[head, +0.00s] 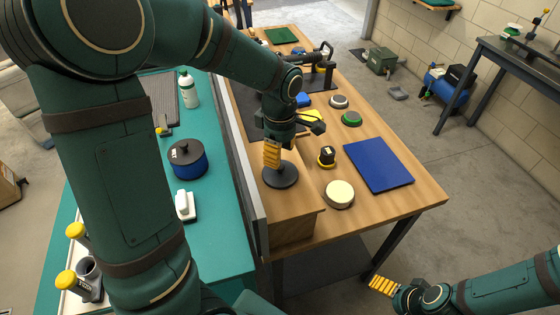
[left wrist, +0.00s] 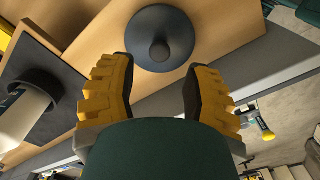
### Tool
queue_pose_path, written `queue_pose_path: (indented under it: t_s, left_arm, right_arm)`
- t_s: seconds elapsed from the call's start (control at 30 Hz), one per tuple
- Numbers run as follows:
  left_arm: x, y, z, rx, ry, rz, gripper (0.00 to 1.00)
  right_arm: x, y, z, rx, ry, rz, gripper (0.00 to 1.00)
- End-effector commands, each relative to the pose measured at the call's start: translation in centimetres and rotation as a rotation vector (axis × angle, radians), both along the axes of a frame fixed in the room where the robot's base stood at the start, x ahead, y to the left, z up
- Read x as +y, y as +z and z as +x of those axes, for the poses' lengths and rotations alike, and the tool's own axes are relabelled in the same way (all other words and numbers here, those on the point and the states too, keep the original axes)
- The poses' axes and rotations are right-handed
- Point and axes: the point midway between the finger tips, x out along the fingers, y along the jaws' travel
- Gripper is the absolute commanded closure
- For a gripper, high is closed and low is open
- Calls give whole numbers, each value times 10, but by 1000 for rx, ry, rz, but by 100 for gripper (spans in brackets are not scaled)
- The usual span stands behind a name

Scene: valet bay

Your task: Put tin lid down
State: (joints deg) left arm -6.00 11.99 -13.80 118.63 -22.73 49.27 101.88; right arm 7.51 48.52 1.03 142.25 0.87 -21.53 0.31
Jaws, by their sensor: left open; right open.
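The tin lid, a dark round disc with a knob (head: 281,176), lies flat, knob up, on a raised wooden block (head: 290,208) at the near left end of the wooden bench. My left gripper (head: 271,158) is over the lid in the head view, its yellow fingers pointing down. In the left wrist view the fingers (left wrist: 155,88) are spread, and the lid (left wrist: 178,45) shows beyond them with nothing gripped. An uncovered round tin with a cream top (head: 340,193) stands right of the block. My right gripper (head: 383,287) is open and empty at the lower right, away from the bench.
A blue mat (head: 379,165) lies on the bench's right, with a small black-and-yellow item (head: 327,157) and round pads (head: 351,118) nearby. A grey divider (head: 245,165) separates the teal counter (head: 220,235), which holds a blue lidded pot (head: 188,160).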

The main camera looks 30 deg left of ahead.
Motion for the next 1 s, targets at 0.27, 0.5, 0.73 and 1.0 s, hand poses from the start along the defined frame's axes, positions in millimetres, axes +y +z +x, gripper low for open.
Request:
queue_pose_path:
  t_s: [0.27, 0.5, 0.73, 1.0]
  left_arm:
    - [0, 53, 0, -3, 0, 0, 51]
    - [0, 67, 0, 0, 0, 0, 51]
    - [0, 68, 0, 1, 0, 0, 51]
    - [0, 67, 0, 1, 0, 0, 51]
  right_arm:
    - [0, 9, 0, 0, 0, 2, 11]
    - [0, 10, 0, 0, 0, 2, 11]
    - [0, 10, 0, 0, 0, 2, 11]
    - [0, 10, 0, 0, 0, 2, 11]
